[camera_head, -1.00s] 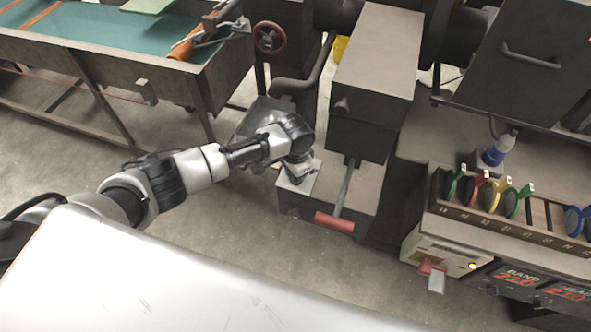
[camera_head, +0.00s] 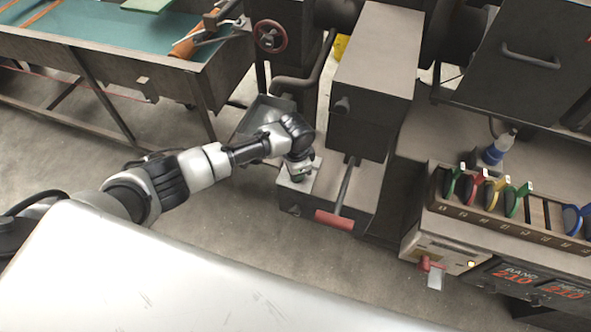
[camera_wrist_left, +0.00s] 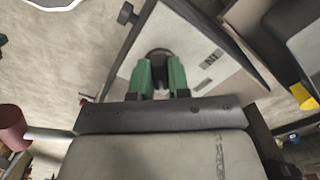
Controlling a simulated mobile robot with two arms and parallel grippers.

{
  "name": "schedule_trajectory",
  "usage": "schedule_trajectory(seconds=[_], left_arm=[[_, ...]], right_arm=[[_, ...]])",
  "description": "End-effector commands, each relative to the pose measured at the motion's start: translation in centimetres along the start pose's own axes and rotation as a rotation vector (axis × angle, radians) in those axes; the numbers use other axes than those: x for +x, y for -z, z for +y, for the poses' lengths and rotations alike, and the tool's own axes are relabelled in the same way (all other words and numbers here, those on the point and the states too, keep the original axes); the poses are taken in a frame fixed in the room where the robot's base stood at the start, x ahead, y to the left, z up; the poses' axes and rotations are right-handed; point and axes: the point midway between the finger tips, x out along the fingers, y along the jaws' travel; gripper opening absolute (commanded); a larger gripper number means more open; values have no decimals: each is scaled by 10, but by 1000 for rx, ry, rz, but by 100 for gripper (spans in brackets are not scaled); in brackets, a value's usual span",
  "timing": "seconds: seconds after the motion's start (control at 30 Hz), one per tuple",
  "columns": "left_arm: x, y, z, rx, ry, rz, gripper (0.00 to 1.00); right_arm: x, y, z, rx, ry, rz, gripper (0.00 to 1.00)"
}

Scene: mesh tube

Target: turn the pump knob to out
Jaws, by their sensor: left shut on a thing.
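The black round pump knob (camera_wrist_left: 160,56) shows in the left wrist view on a pale plate (camera_wrist_left: 205,35) with small dark labels. My left gripper (camera_wrist_left: 160,74) has its two green fingers on either side of the knob and is shut on it. In the head view my left gripper (camera_head: 297,176) points down onto the pale plate (camera_head: 314,180) on top of the low pump box (camera_head: 340,238). The gripper hides the knob there. My right gripper is not in view.
A lever with a red grip (camera_head: 335,220) rises from the pump box, just right of the gripper. A tall grey housing (camera_head: 375,55) stands behind it. Bare floor (camera_head: 240,240) lies in front.

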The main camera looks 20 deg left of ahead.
Motion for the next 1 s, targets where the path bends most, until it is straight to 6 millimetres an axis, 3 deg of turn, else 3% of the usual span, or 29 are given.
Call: schedule_trajectory(seconds=[0.03, 0.2, 0.57, 1.0], left_arm=[[-1, 1, 0, 3, 2, 2, 18], [-1, 0, 0, 2, 1, 2, 43], [-7, 1, -1, 2, 2, 3, 43], [-87, 0, -1, 3, 3, 4, 43]], right_arm=[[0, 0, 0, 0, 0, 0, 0], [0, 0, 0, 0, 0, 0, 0], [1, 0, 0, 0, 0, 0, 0], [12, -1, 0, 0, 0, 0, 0]])
